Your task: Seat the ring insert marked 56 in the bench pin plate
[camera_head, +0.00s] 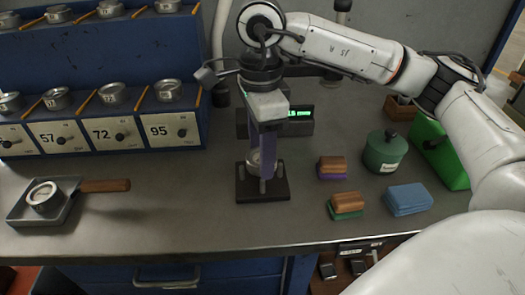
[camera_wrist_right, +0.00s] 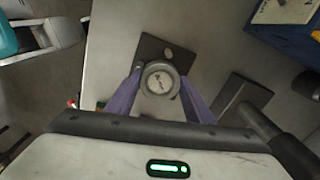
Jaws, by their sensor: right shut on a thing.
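The black pin plate (camera_head: 247,194) lies on the grey bench in the middle of the head view. My right gripper (camera_head: 262,165) points down over it with purple fingers, shut on a metal ring insert (camera_head: 254,163). In the right wrist view the ring (camera_wrist_right: 160,79) sits between the fingertips, its pale marked face toward the camera; I cannot read the number. The plate (camera_wrist_right: 152,46) lies behind the ring, which overlaps it. A pin shows beside the fingers in the head view. I cannot tell whether the ring touches the plate. My left gripper is not in view.
A metal tray (camera_head: 70,211) with another round insert (camera_head: 43,195) and a wooden-handled tool (camera_head: 105,185) is at left. A blue rack (camera_head: 105,138) holds several inserts. Brushes or blocks (camera_head: 345,204), a blue stack (camera_head: 407,199) and a green pot (camera_head: 386,154) stand right.

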